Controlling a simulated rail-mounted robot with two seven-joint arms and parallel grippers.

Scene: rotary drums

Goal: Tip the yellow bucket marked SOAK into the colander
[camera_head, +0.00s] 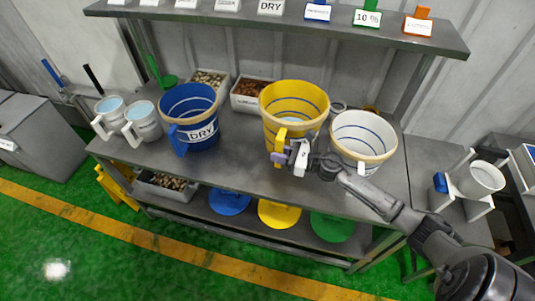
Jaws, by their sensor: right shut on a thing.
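The yellow bucket (291,99) stands about upright on the grey bench in the middle of the head view, with some pale blue content inside. My right gripper (291,156) is shut on the bucket's yellow handle at its front. The gripper covers the lower front, and I cannot read a SOAK mark. I cannot tell whether the bucket's base touches the bench. No colander can be made out for sure; a small grey rim (338,106) shows behind, mostly hidden. My left gripper is not in view.
A blue bucket marked DRY (196,112) stands left, with two white jugs (143,122) beyond it. A white bucket (363,138) stands close right, beside my right arm. Bins (248,104) stand behind. A shelf (300,18) overhangs the back. Coloured discs (278,213) lie below.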

